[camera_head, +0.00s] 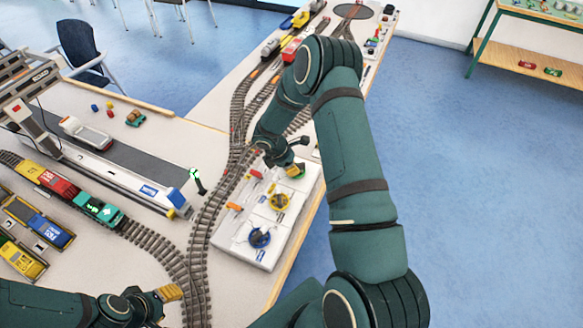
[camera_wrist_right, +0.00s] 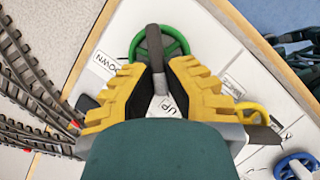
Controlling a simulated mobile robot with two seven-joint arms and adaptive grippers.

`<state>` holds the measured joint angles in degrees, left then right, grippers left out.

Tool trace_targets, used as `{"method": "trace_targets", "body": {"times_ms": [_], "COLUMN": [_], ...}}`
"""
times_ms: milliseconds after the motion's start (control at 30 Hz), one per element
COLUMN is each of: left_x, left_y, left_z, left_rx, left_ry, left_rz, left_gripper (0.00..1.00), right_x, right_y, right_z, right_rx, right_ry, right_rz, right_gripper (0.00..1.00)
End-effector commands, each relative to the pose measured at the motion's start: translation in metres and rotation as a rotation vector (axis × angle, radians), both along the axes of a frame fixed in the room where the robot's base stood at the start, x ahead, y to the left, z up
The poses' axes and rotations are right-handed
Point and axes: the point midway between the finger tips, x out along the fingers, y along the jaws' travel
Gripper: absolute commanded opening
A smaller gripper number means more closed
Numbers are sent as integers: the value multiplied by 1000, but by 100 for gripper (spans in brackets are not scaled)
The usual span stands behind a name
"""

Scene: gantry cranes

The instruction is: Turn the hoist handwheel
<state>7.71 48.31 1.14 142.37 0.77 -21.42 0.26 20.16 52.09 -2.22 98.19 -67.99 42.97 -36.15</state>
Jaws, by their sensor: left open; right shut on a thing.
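The green handwheel, with DOWN and UP labels beside it (camera_wrist_right: 178,35), is at the top of the right wrist view. In the head view a green part of it (camera_head: 296,171) shows at the far end of the white control panel (camera_head: 232,246), partly hidden by my right arm. My right gripper (camera_wrist_right: 158,80) is shut on a grey bar at the green wheel's near side; its yellow fingers press on it from both sides. My left gripper (camera_head: 168,293) is open at the bottom left of the head view, away from the panel.
A yellow wheel (camera_head: 280,201) and a blue wheel (camera_head: 260,237) sit nearer on the panel. Orange and red levers (camera_head: 234,207) stand along its left side. Railway track (camera_head: 206,215) runs left of the panel, with model trains (camera_head: 60,185) and a crane farther left.

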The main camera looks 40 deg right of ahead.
Motion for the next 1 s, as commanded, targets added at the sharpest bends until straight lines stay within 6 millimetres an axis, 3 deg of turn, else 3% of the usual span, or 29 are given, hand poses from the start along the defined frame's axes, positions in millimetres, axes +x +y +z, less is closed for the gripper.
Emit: {"method": "trace_targets", "body": {"times_ms": [700, 1000], "left_x": [-4, -7], "left_y": [-2, -2], "left_z": [-35, -42], "left_rx": [1, -1], "left_ry": [12, 18], "left_rz": [-8, -13], "left_gripper": [47, 47], "right_x": [8, 9], "right_y": [-5, -8], "right_z": [-3, -2], "right_rx": [1, 0], "right_ry": [2, 3], "right_rz": [-575, -728], "right_gripper": [0, 0]}}
